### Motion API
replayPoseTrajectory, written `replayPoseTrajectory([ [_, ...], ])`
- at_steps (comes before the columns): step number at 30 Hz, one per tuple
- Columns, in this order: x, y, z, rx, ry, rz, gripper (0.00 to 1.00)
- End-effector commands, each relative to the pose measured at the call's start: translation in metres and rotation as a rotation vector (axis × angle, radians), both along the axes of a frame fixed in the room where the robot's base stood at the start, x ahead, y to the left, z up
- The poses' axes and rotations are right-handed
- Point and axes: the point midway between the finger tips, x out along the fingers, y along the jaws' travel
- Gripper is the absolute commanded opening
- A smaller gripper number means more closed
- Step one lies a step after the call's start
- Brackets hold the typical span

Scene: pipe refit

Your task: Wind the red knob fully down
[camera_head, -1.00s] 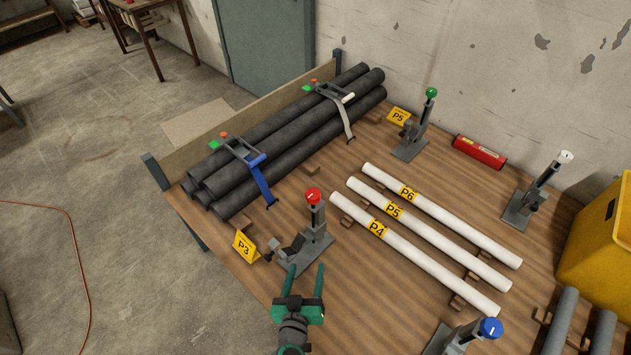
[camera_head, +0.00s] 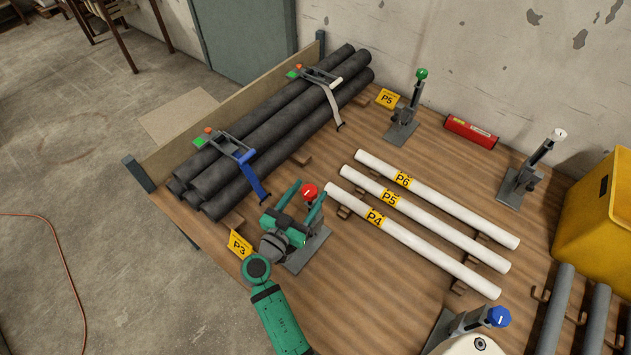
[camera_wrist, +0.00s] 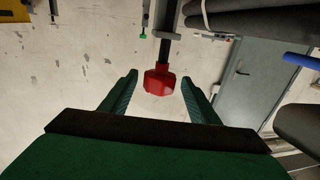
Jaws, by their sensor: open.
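The red knob (camera_head: 309,190) tops a grey clamp stand (camera_head: 312,250) at the near left of the wooden bench. My gripper (camera_head: 305,191) is open, with one green finger on each side of the knob in the head view. In the wrist view the red knob (camera_wrist: 159,80) sits between and just beyond the tips of my open gripper (camera_wrist: 160,80), with a gap on either side. My gripper hides much of the clamp stand in the head view.
Strapped dark pipes (camera_head: 270,120) lie behind the clamp. White pipes (camera_head: 420,220) lie to its right. Other clamps have green (camera_head: 421,74), white (camera_head: 558,134) and blue (camera_head: 499,317) knobs. A yellow P3 sign (camera_head: 239,244) stands close to my arm.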

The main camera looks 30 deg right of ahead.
Motion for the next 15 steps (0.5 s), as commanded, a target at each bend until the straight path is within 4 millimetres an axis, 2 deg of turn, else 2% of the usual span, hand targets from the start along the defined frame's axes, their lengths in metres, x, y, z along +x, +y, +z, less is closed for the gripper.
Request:
replayPoseTrajectory([
  [3,0.010,-0.018,0.000,0.000,0.000,-0.001,0.56],
  [9,0.019,-0.039,0.000,0.001,0.000,-0.003,0.56],
  [15,0.021,-0.047,-0.001,0.000,0.002,-0.006,0.56],
])
